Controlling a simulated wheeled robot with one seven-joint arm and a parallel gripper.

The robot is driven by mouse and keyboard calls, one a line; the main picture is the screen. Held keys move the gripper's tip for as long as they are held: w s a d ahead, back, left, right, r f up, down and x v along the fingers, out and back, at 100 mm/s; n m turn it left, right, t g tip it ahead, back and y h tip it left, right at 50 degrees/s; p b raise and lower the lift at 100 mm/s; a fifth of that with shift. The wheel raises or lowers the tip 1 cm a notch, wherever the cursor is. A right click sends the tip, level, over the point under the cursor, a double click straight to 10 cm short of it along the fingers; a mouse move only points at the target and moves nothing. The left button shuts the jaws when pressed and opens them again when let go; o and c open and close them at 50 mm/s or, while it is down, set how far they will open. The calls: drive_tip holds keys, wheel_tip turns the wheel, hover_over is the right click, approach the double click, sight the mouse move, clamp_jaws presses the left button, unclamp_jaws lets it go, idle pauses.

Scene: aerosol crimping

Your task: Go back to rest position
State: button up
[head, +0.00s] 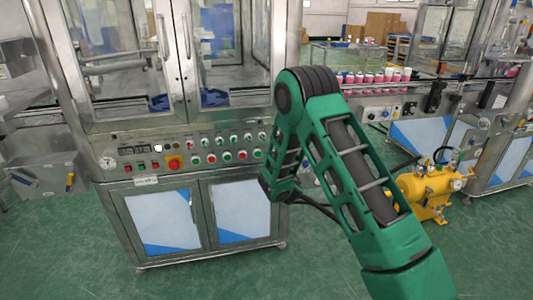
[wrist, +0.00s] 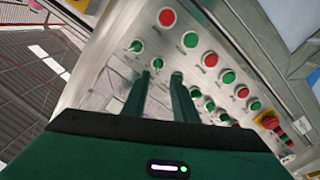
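In the wrist view my gripper (wrist: 161,80) shows two dark green fingers standing apart with nothing between them, so it is open and empty. Its fingers point toward the control panel (wrist: 105,75) with red and green buttons; I cannot tell the exact gap, and no contact is clear. In the head view my green arm (head: 345,165) is raised and bent in front of the right side of the crimping machine's panel (head: 143,163). The gripper itself is hidden behind the arm in that view.
The steel machine has glass doors (head: 210,45) above and cabinet doors (head: 163,220) below. At the right, a conveyor carries several pink and white cans (head: 388,76). A yellow pump unit (head: 415,190) stands on the floor beside my arm. Green floor (head: 70,250) is clear at front left.

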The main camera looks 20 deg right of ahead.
drive_tip(key=shift+s, duration=0.4)
drive_tip(key=shift+d, duration=0.1)
drive_tip(key=s+d+r+m+g+h, duration=0.3)
drive_tip(key=s+d+r+m+g, duration=0.15)
drive_tip(key=s+d, duration=0.6)
drive_tip(key=s+d+r+m+g+h, duration=0.4)
drive_tip(key=s+d, duration=0.4)
drive_tip(key=d, duration=0.5)
drive_tip(key=s+r+m+g+y, duration=0.1)
drive_tip(key=s+m+g+y, duration=0.35)
drive_tip(key=s, duration=1.45)
drive_tip(key=s+a+g+y, duration=0.1)
drive_tip(key=s+a, duration=0.3)
drive_tip(key=s, duration=0.7)
drive_tip(key=s+a+r+g+y, duration=0.1)
drive_tip(key=s+a+g, duration=0.3)
drive_tip(key=s, duration=0.6)
drive_tip(key=shift+s+a+n+y, duration=0.15)
drive_tip(key=shift+s+n+y, duration=0.25)
drive_tip(key=shift+y, duration=0.15)
